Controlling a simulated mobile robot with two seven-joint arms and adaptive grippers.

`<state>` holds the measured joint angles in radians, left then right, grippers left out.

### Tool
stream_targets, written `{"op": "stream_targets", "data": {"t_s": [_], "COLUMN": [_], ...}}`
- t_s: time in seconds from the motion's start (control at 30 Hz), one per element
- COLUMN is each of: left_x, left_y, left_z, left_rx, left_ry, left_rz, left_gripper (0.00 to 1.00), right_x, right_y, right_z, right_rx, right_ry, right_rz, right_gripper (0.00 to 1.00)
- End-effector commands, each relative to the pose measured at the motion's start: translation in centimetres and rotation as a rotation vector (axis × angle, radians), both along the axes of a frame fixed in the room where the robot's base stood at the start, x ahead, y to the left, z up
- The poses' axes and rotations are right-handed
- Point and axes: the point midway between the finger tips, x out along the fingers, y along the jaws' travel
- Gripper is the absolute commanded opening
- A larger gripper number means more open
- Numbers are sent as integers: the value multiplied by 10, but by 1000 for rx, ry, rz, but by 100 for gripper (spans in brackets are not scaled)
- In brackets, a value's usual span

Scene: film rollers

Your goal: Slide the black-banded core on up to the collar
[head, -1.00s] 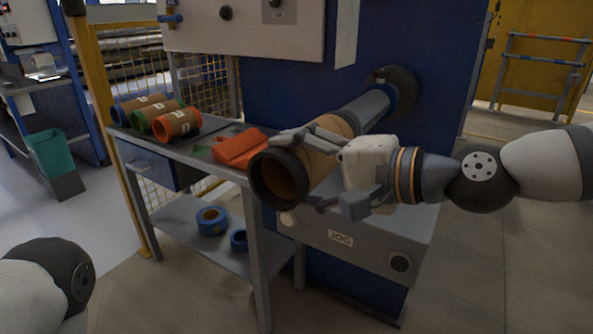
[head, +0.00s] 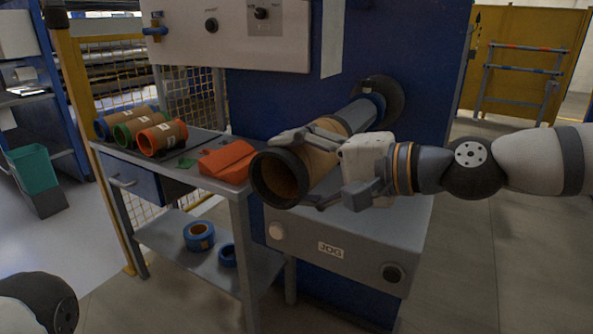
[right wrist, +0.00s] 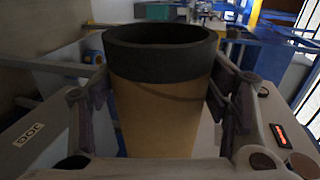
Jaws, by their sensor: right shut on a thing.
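The black-banded core is a tan tube (head: 318,163) with a wide black band (head: 257,181) at its near, open end. My right gripper (head: 318,166) is shut around it from the right. The core's far end is around the grey shaft (head: 356,115) that sticks out of the blue machine. The blue collar (head: 377,102) is at the shaft's base, against a dark round flange (head: 397,98). A length of bare shaft shows between core and collar. The right wrist view shows the band (right wrist: 160,50) and tan body (right wrist: 155,115) between the fingers. My left gripper is out of view.
A grey bench (head: 222,192) at the left holds several cores with coloured bands and an orange object (head: 227,160). Blue rolls (head: 199,236) lie on its lower shelf. A grey box marked JOG (head: 345,245) sits below the shaft. Open floor is at the right.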

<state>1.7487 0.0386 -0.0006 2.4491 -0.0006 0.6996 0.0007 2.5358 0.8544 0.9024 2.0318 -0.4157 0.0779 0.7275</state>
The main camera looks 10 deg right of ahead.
Motion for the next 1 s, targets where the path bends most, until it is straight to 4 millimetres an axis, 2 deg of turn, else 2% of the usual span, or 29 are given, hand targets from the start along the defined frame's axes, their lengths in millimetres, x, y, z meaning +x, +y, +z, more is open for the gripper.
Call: {"op": "stream_targets", "data": {"t_s": [0.5, 1.0], "left_x": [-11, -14], "left_y": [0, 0], "left_z": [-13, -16], "left_rx": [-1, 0], "left_ry": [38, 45], "left_rz": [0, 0], "left_gripper": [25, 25], "right_x": [25, 31], "right_y": [-18, -22], "right_z": [-2, -1], "right_rx": [1, 0], "right_ry": [1, 0], "right_rz": [-1, -2], "right_gripper": [30, 30]}}
